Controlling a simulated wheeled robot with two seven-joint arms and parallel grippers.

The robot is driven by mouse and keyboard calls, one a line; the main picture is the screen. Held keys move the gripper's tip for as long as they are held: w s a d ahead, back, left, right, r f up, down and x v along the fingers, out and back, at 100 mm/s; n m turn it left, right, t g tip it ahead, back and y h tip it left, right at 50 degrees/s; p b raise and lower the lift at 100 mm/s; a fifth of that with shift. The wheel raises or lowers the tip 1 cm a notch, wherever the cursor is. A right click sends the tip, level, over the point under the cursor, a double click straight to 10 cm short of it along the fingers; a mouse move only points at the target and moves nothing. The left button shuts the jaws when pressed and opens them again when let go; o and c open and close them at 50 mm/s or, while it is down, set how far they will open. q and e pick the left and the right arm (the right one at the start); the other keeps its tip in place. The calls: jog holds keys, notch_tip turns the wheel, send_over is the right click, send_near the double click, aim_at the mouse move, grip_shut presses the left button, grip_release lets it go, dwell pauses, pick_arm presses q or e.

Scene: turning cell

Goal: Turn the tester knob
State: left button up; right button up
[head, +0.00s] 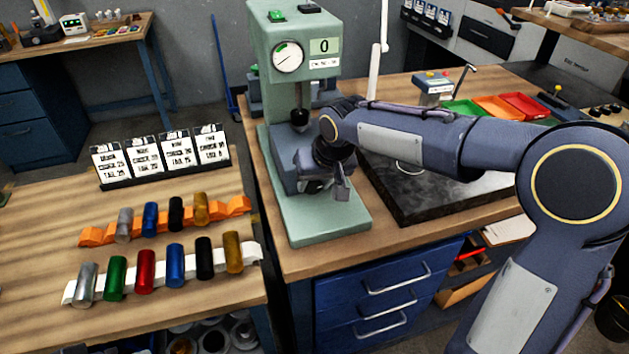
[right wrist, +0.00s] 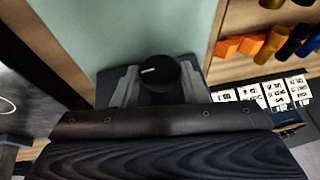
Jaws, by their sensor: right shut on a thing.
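The tester is a pale green press-like machine (head: 258,50) with a round dial gauge (head: 288,57) and a display (head: 324,46) reading 0. Its green base (head: 320,220) stands on the wooden bench. The knob (right wrist: 159,74) is black and round with a short white mark, seen in the right wrist view. My right gripper (head: 326,186) is low at the front of the tester, with a finger on each side of the knob, shut on it. In the head view the gripper hides the knob. My left gripper is in neither view.
A dark stone plate (head: 440,195) lies right of the tester. Green, orange and red trays (head: 497,107) are behind it. On the left table, coloured cylinders lie on an orange rack (head: 93,237) and a white rack (head: 70,292), before several cards (head: 160,153).

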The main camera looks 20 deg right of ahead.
jog(key=o, duration=0.9)
jog(key=shift+o, duration=0.2)
jog(key=v, duration=0.8)
jog(key=shift+f, duration=0.1)
